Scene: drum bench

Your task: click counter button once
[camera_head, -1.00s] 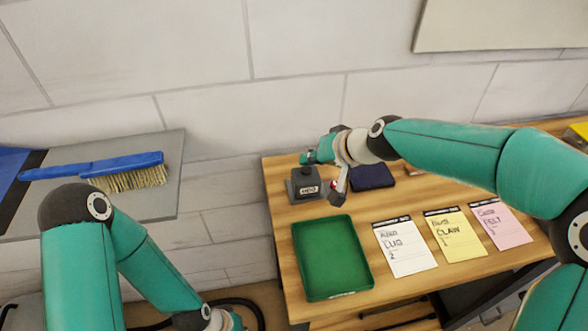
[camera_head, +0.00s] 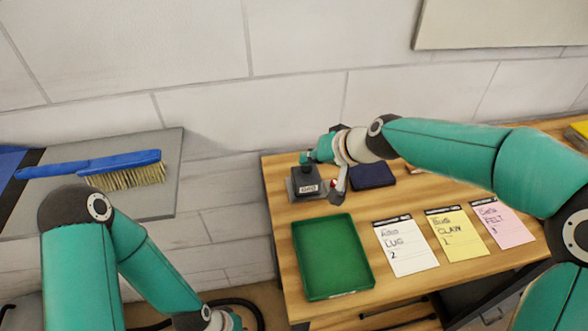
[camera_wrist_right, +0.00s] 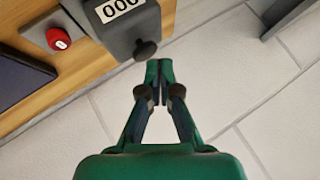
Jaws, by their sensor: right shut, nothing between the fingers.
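The counter (camera_head: 303,188) is a dark grey box with a white number window, near the back left corner of the wooden bench. In the right wrist view the counter (camera_wrist_right: 128,22) shows zeros, partly cut off by the frame's top edge. A dark round knob (camera_wrist_right: 145,48) sticks out from it. My right gripper (camera_wrist_right: 159,70) is shut and empty, with its tips close by the knob; I cannot tell whether they touch. In the head view my right gripper (camera_head: 306,158) is at the counter's upper end.
A red button (camera_wrist_right: 58,39) sits on a grey base beside the counter. A dark blue pad (camera_head: 372,176) lies right of the counter. A green tray (camera_head: 334,257) and white, yellow and pink cards (camera_head: 406,246) lie in front. A wall stands behind the bench.

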